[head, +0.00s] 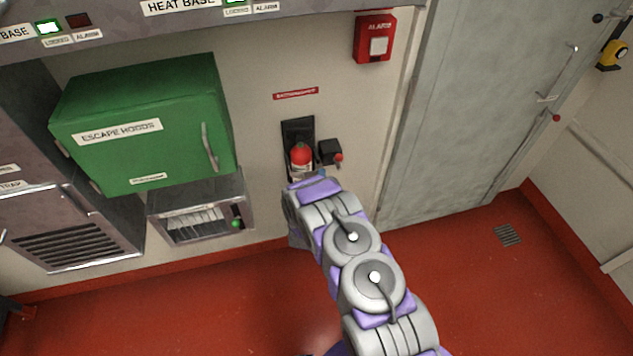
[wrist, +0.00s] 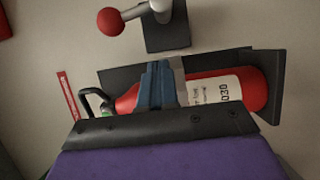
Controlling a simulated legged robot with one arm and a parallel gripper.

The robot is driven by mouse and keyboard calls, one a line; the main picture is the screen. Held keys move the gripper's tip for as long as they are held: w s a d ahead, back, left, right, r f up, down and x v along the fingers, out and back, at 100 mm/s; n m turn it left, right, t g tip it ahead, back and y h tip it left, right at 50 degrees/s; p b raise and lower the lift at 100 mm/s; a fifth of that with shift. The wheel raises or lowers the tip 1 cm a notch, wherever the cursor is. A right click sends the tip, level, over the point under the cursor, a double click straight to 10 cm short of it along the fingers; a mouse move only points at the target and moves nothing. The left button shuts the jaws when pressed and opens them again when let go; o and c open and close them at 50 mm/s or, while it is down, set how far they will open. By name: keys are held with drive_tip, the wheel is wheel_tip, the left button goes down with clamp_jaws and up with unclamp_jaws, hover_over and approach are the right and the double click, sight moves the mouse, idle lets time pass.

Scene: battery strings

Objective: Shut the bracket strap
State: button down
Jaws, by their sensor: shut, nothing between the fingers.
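A red extinguisher (head: 301,156) rests in a black wall bracket (head: 298,127) ahead of my arm. In the wrist view the extinguisher (wrist: 257,90) lies sideways across the picture, with a white label and a dark handle. The bracket (wrist: 270,62) shows behind it. My gripper (wrist: 158,68) has its blue fingers together and empty, in front of the extinguisher's middle. A narrow grey band (wrist: 179,78), perhaps the strap, shows just beside the fingers; I cannot tell if they touch. In the head view my arm hides the lower bracket and most of my gripper (head: 312,178).
A black box (head: 329,150) with a red-knobbed lever (head: 339,157) is beside the bracket. A green escape-hood cabinet (head: 145,125) and a metal unit (head: 200,208) stand left. A red alarm box (head: 375,38) is above; a grey door (head: 465,105) is right.

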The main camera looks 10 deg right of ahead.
drive_tip(key=shift+w+d, duration=0.2)
drive_tip(key=shift+w, duration=0.45)
